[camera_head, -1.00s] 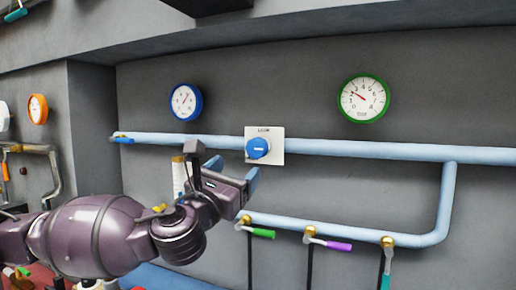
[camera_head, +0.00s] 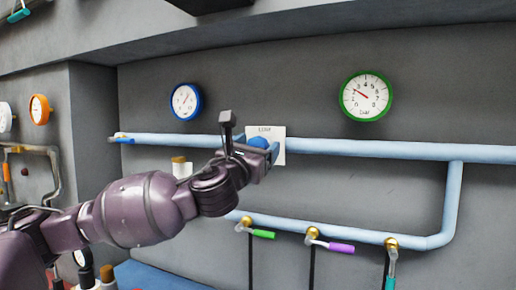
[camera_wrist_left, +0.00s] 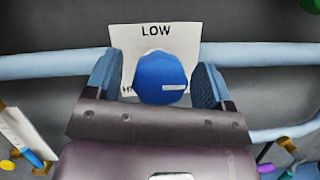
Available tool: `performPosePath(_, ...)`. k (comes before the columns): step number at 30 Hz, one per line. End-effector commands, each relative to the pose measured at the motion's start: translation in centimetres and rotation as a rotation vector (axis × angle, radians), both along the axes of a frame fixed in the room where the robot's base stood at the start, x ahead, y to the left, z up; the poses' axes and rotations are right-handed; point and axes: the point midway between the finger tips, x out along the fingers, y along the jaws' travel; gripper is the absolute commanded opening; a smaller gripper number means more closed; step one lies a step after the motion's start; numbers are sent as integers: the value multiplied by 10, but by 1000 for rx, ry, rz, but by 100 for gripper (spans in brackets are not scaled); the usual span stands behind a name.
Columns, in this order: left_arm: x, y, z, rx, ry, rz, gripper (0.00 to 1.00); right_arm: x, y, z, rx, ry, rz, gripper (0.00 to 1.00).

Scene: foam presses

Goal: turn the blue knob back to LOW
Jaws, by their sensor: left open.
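The blue knob (camera_wrist_left: 160,78) sits on a white plate (camera_wrist_left: 128,62) on the wall. The plate has LOW printed at its top, and part of another label shows at its lower left. The knob's white mark points right, away from LOW. My left gripper (camera_wrist_left: 157,84) is open with one blue finger on each side of the knob, and a small gap shows on both sides. In the head view my left gripper (camera_head: 260,155) covers the lower part of the knob (camera_head: 258,142) and some of the plate (camera_head: 279,145). My right gripper is not in view.
A light blue pipe (camera_head: 400,149) runs along the wall behind the plate. A blue-rimmed gauge (camera_head: 185,101) and a green-rimmed gauge (camera_head: 366,96) hang above. Green (camera_head: 263,235) and purple (camera_head: 341,247) valve handles sit on the lower pipe.

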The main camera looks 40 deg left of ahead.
Motion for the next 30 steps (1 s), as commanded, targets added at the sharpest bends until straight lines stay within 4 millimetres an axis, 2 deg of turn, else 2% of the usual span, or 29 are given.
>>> performPosePath(11, 3, 0, 1, 0, 0, -1, 76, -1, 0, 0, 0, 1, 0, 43)
performPosePath(18, 3, 0, 1, 0, 0, -1, 39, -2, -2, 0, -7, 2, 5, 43)
performPosePath(21, 3, 0, 1, 1, 0, 0, 26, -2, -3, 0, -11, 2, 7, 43)
performPosePath(30, 2, 0, 3, -43, -10, -1, 26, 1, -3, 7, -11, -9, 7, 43)
